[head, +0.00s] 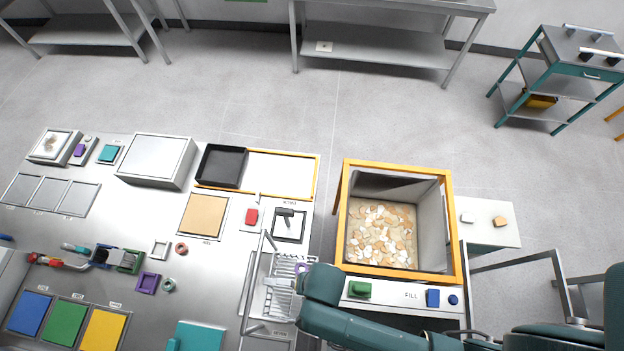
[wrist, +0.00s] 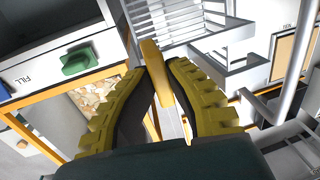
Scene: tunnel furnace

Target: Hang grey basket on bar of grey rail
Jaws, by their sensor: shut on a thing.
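The grey wire basket (head: 285,268) is at the table's right end, partly covered by my arm. In the wrist view, the basket (wrist: 165,18) lies just beyond my fingers. My gripper (wrist: 156,68) has its yellow ribbed fingers closed on a yellow-orange handle (wrist: 151,58) that runs up to the basket's edge. In the head view my arm hides the gripper. The grey rail (head: 252,285) stands just left of the basket, and its tube shows at the right of the wrist view (wrist: 292,70). I cannot tell whether basket and bar touch.
An orange-framed bin (head: 343,215) of pale chips stands to the right, with a FILL panel (head: 395,293) and green block (head: 360,289) in front. Coloured mats and small parts occupy the left table.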

